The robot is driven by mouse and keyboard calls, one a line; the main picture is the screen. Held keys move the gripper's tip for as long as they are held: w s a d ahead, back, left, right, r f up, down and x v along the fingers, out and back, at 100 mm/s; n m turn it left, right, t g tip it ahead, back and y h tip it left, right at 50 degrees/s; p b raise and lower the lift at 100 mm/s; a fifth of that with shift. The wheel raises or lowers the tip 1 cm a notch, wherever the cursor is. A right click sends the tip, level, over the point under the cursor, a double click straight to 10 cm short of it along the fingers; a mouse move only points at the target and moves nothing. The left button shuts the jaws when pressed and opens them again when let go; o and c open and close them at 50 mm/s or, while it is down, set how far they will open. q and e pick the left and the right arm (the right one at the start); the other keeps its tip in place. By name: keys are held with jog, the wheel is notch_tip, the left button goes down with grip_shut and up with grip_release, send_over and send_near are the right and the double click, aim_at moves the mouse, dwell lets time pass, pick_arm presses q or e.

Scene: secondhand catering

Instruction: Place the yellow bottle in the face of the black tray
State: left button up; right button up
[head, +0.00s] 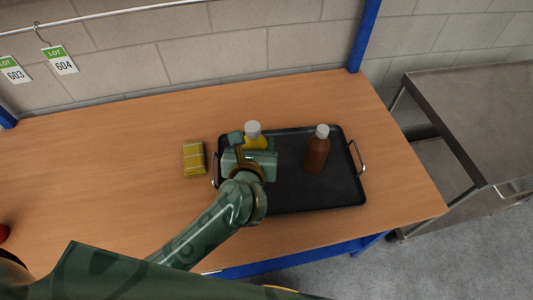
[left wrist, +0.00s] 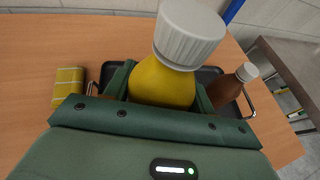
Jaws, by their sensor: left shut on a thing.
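The yellow bottle (head: 256,143) with a white cap is upright over the left part of the black tray (head: 290,197). My left gripper (head: 253,152) is shut on it, and the gripper body hides its lower part, so I cannot tell whether its base touches the tray. In the left wrist view the yellow bottle (left wrist: 160,82) stands between the fingers, its grey-white cap towards the camera. The tray also shows in the left wrist view (left wrist: 112,70), mostly hidden. My right gripper is not in view.
A brown bottle (head: 317,152) with a white cap stands on the tray's right half. A yellow checked block (head: 194,159) lies left of the tray on the wooden table (head: 110,165). A metal table (head: 475,110) stands at right. The tray's front middle is clear.

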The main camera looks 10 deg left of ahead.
pick_arm(q)
jog(key=w+f+b, duration=0.5)
jog(key=f+b, duration=0.3)
jog(key=f, duration=0.1)
jog(key=shift+w+f+b, duration=0.3)
jog(key=shift+f+b, duration=0.05)
jog(key=o, duration=1)
jog(key=shift+o, duration=0.2)
jog(key=p+v, duration=0.3)
jog(key=v, duration=0.9)
jog(key=shift+r, duration=0.3)
